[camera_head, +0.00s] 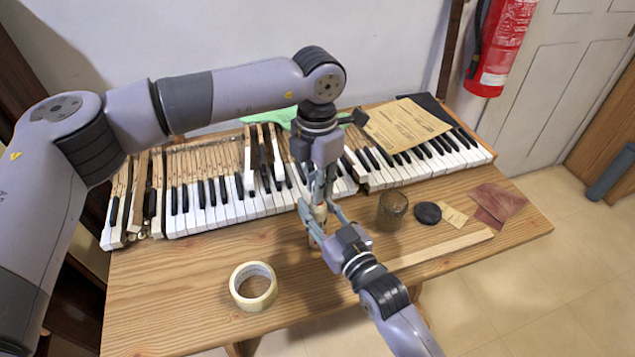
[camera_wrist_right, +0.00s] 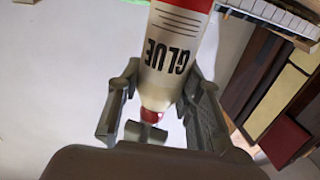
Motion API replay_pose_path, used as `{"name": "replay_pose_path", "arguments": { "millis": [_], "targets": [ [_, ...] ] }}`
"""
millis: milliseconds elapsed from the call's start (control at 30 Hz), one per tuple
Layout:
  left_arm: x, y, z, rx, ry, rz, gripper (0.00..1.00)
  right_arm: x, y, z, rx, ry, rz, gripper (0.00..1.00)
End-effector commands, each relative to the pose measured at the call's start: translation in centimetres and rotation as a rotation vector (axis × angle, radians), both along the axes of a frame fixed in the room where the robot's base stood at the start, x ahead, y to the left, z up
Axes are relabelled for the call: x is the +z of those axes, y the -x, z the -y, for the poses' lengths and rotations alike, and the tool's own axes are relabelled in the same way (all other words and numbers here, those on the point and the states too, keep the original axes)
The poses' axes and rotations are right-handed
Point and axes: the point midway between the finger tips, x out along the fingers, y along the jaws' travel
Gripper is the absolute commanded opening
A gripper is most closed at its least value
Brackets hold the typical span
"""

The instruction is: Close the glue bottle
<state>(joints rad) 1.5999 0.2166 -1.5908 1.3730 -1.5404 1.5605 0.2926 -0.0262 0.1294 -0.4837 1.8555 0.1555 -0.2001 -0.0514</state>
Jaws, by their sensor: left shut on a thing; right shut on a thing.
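The glue bottle shows in the right wrist view (camera_wrist_right: 175,55), white with black lettering and a red band at the top edge. Its tapered end points down the picture and carries a small red tip (camera_wrist_right: 152,115). My right gripper (camera_wrist_right: 163,80) is shut on the bottle, one finger on each side. In the head view my right gripper (camera_head: 325,226) comes in from the lower right. My left gripper (camera_head: 319,204) comes down from above, just over the right one, shut on a small pale thing. The grippers hide most of what they hold, so I cannot tell which part the left one grips.
A tape roll (camera_head: 253,286) lies on the wooden table (camera_head: 190,280). A brown glass jar (camera_head: 392,210), a dark round disc (camera_head: 428,213), sandpaper sheets (camera_head: 497,203) and a wooden strip (camera_head: 445,248) lie to the right. Piano keys (camera_head: 235,203) run behind. The table's front left is clear.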

Motion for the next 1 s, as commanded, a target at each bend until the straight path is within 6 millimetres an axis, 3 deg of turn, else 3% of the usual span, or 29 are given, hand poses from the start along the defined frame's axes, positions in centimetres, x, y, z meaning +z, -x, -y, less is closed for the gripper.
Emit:
{"name": "replay_pose_path", "arguments": {
  "millis": [400,600,767,800,1000],
  "targets": [
    [0.01,0.10,0.11,-0.006,0.002,-0.002,0.00,-0.03,-0.01,0.00,0.000,0.001,0.000,0.00],
    [-0.01,0.14,0.16,-0.195,0.004,-0.003,0.00,-0.03,-0.01,0.00,0.000,0.001,0.000,0.00],
    [0.01,0.15,0.17,-0.194,0.003,-0.002,0.00,-0.03,-0.01,0.00,0.000,0.001,0.000,0.00],
    [0.00,0.16,0.17,-0.194,0.003,-0.002,0.18,-0.03,-0.01,-0.02,0.000,0.001,0.000,0.00],
    [0.00,0.12,0.13,-0.192,0.003,-0.001,0.31,-0.03,0.00,-0.01,0.000,0.001,0.000,0.00]
  ]
}}
